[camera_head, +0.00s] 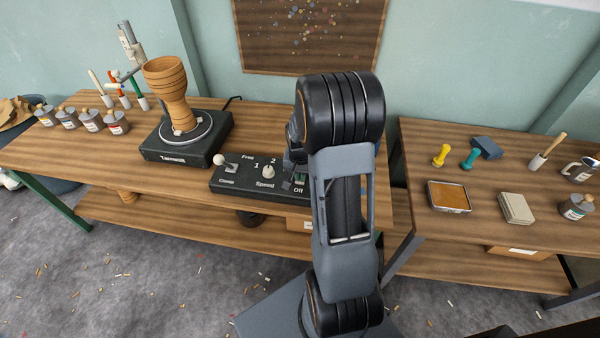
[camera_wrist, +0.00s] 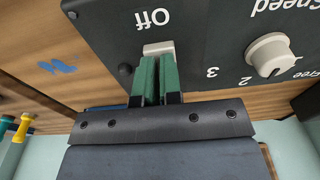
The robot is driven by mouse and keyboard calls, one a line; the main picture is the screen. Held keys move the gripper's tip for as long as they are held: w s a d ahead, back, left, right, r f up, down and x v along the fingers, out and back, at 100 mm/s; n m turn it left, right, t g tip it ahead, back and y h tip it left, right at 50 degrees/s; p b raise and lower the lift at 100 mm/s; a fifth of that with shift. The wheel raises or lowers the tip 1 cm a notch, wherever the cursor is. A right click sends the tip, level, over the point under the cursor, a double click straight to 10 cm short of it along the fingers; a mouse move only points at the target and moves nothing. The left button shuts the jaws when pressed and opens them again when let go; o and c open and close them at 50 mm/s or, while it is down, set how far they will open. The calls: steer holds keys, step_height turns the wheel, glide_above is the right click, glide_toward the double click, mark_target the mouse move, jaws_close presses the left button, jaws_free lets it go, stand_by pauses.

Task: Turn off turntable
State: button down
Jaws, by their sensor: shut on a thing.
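The turntable (camera_head: 190,152) is a black box with a round plate on the bench, and a tan goblet drum body (camera_head: 165,85) stands upright on it. The black control box (camera_head: 232,186) lies to its right, with a Clamp lever (camera_head: 231,168) and a white Speed knob (camera_head: 268,172). The knob also shows in the wrist view (camera_wrist: 270,55). My gripper (camera_wrist: 157,72) has green fingers almost together, shut on the light grey switch (camera_wrist: 158,48) beside the "Off" label. In the head view my arm covers the box's right end and most of the gripper.
Several small jars (camera_head: 90,121) and tools stand at the bench's left end. The right bench (camera_head: 470,222) holds a tan pad tray (camera_head: 448,197), yellow and teal stamps, a blue block (camera_head: 486,148) and a jar. A gap separates the benches.

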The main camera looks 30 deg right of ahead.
steer(key=shift+s+a+f, duration=0.1)
steer(key=shift+s+f, duration=0.2)
steer(key=shift+f, duration=0.25)
steer(key=shift+w+d+r, duration=0.2)
steer(key=shift+w+d, duration=0.1)
steer(key=shift+w+d+r+p, duration=0.1)
steer(key=shift+r+p, duration=0.25)
steer(key=shift+p, duration=0.05)
step_height(320, 180, up, 14)
steer(key=a+p, duration=0.1)
steer(key=p, duration=0.3)
steer(key=shift+s, duration=0.4)
steer(key=s+a+r+n+t+p, duration=0.2)
steer(key=s+a+r+n+p, duration=0.5)
steer(key=s+a+r, duration=0.5)
steer(key=shift+a+r+n+t+y, duration=0.35)
steer(key=shift+a+r+n, duration=0.45)
steer(key=shift+a, duration=0.85)
steer(key=shift+s, duration=0.1)
